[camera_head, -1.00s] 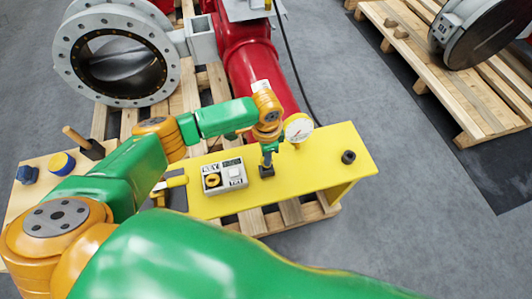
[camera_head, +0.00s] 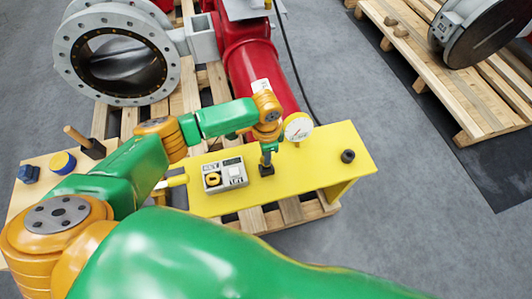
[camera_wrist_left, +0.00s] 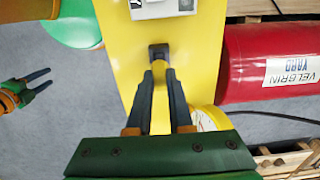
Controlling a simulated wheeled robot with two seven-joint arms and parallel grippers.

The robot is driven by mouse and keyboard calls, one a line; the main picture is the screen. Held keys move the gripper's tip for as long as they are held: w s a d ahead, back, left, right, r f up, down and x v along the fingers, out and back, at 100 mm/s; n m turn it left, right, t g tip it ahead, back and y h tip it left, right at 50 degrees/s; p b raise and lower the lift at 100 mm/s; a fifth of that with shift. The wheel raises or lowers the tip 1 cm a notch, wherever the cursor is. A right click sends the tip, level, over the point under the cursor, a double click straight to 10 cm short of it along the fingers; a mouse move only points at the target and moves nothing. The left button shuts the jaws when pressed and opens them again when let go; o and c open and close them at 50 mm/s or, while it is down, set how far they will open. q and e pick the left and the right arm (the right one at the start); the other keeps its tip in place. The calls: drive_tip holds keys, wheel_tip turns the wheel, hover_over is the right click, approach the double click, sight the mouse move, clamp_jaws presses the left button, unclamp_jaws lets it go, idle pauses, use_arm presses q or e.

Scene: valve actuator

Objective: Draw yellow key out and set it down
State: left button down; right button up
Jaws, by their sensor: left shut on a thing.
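My left gripper (camera_head: 266,154) reaches down to a small dark block on the yellow bench (camera_head: 310,150). In the left wrist view its two dark fingers (camera_wrist_left: 160,66) are shut close against the dark block (camera_wrist_left: 159,51). Yellow shows between them; I take it as the yellow key, but its outline blends with the bench. Whether the key still sits in the block cannot be seen. My right gripper (camera_wrist_left: 36,84) appears away to the left in the wrist view, its fingers apart and empty over grey floor. It is not visible in the head view.
A gauge (camera_head: 298,127) and red pipe (camera_head: 250,80) are close behind my left gripper. A dark round socket (camera_head: 348,156) is farther right, with clear bench between.

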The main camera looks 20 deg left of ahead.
use_arm(q)
drive_tip(key=shift+f+b, duration=0.85)
drive_tip(key=shift+f, duration=0.8)
drive_tip(key=c, duration=0.7)
unclamp_jaws()
drive_tip(key=shift+c, duration=0.2)
wheel_tip(320, 180, up, 7)
drive_tip(key=shift+r+p, duration=0.1)
drive_tip(key=shift+p, duration=0.6)
